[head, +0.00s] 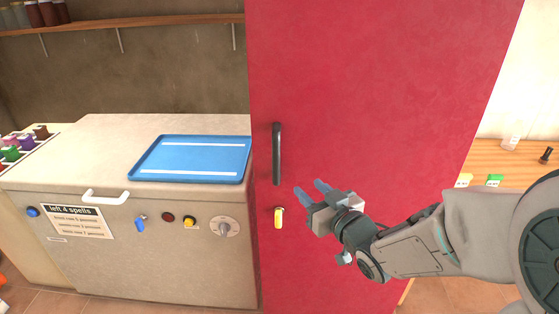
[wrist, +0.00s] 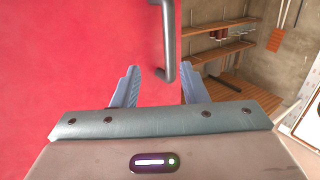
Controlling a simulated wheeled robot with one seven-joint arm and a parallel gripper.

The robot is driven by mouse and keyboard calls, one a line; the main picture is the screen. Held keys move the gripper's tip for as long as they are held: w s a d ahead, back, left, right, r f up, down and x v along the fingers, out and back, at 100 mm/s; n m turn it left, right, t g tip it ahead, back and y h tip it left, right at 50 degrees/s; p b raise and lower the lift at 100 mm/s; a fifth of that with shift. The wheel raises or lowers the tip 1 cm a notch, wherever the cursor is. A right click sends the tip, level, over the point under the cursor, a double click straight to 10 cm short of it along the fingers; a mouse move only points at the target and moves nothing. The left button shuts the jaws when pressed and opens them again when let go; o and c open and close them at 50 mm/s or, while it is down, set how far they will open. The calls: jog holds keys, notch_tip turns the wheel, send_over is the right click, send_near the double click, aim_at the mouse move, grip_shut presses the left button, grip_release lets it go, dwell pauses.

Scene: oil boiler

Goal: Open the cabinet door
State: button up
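The red cabinet door (head: 370,100) stands upright in the middle of the head view and looks shut. Its dark vertical bar handle (head: 277,153) is near the door's left edge. A yellow key-like piece (head: 278,218) sits on the door below the handle. My gripper (head: 307,191) is open and empty, to the right of and a little below the handle. In the wrist view the two blue fingers (wrist: 157,86) are spread apart, and the handle's lower end (wrist: 166,60) shows between and beyond them. I cannot tell any contact with it.
A grey machine (head: 150,245) with knobs and a white handle stands left of the door, with a blue tray (head: 192,159) on top. A wooden table (head: 510,158) with small items is at the right. Wall shelves (head: 120,23) are at the upper left.

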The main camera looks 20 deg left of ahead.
aim_at(279, 164)
jog(key=shift+y, duration=0.4)
jog(key=p+x, duration=0.1)
jog(key=x, duration=0.8)
jog(key=s+p+x, duration=0.1)
jog(key=x, duration=0.4)
jog(key=shift+w+a+r+p, duration=0.1)
jog(key=shift+a+r+p, duration=0.05)
jog(key=shift+a+p, duration=0.25)
jog(key=shift+c, duration=0.2)
grip_shut()
